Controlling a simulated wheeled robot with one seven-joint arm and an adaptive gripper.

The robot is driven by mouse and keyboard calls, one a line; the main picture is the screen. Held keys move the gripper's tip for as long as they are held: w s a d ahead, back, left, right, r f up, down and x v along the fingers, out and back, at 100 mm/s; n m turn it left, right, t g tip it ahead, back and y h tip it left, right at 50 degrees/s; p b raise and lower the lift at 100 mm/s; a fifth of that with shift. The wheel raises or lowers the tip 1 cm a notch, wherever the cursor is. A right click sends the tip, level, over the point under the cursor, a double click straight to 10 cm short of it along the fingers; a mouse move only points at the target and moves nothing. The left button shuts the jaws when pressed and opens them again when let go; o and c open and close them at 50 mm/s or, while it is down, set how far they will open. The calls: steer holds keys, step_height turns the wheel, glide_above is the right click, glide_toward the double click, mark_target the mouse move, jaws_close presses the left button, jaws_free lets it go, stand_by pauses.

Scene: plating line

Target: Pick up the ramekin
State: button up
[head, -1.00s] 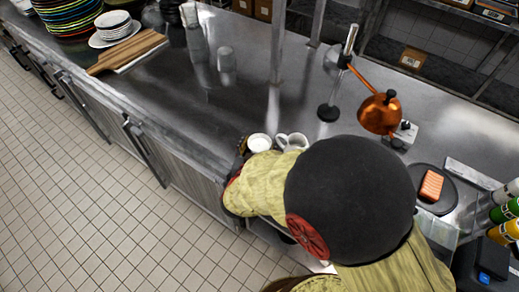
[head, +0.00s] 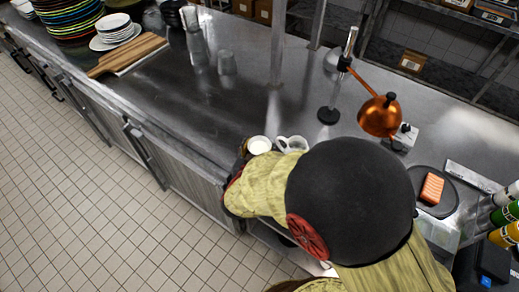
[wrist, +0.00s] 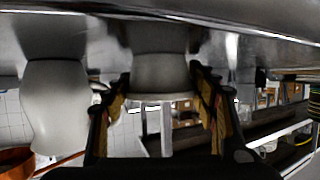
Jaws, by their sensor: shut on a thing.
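The white ramekin (head: 259,145) is at the counter's front edge in the head view. It also shows in the wrist view (wrist: 160,76), between the two fingers. My gripper (wrist: 160,98) is shut on the ramekin, with one finger on each side. In the head view my arm hides most of the gripper. The ramekin looks upright and at or very near the counter top; I cannot tell whether it touches it.
A copper lamp (head: 380,116) and a dark plate (head: 449,201) with an orange block are farther right.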

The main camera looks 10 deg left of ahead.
steer(key=shift+r, duration=0.2)
steer(key=shift+r+p, duration=0.55)
steer(key=shift+r, duration=0.15)
steer(key=s+p, duration=0.4)
steer(key=s, duration=1.4)
steer(key=shift+f, duration=0.15)
